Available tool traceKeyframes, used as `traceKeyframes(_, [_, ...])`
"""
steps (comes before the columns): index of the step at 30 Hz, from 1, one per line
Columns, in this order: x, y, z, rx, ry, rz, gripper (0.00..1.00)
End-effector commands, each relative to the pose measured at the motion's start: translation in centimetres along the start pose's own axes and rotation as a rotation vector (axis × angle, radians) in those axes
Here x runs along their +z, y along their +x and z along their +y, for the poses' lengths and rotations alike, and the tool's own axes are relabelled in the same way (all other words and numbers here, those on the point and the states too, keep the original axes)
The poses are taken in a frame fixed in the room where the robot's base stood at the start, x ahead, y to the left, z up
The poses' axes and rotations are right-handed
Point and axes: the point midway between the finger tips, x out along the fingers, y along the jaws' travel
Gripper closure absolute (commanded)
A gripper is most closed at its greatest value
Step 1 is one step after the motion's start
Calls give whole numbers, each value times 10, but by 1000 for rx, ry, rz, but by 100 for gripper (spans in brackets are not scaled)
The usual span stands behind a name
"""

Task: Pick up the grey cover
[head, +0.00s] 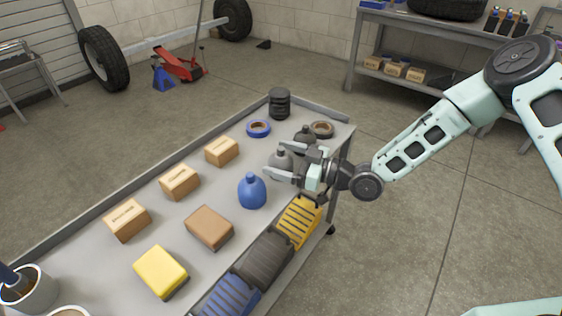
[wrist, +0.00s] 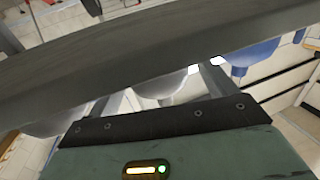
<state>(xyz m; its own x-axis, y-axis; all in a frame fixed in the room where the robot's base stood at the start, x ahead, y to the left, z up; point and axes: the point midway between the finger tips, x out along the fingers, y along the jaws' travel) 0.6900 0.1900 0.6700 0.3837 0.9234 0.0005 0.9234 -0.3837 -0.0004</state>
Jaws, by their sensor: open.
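A dark grey ribbed piece (head: 262,260), which looks like the grey cover, lies along the cart's near edge, between a blue ribbed piece (head: 226,297) and a yellow one (head: 299,222). My gripper (head: 290,165) is open over the cart's right end, beyond the grey piece and apart from it. Its fingers are beside a grey bottle (head: 281,160); I cannot tell whether they touch it. In the wrist view a broad dark grey bar crosses in front of the fingers, with the grey bottle (wrist: 163,88) partly hidden. I cannot identify the grey cover there.
The cart (head: 90,245) also bears a blue bottle (head: 252,191), a dark bottle (head: 305,137), several brown boxes (head: 209,228), a yellow block (head: 161,271) and tape rolls (head: 258,128). A shelf unit (head: 352,62) stands behind. The floor right of the cart is clear.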

Motion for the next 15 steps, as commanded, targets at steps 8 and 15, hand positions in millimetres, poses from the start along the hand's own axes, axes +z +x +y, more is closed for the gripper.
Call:
traceKeyframes(8, [0,-1,0,0,0,0,63])
traceKeyframes(15, [0,-1,0,0,0,0,63])
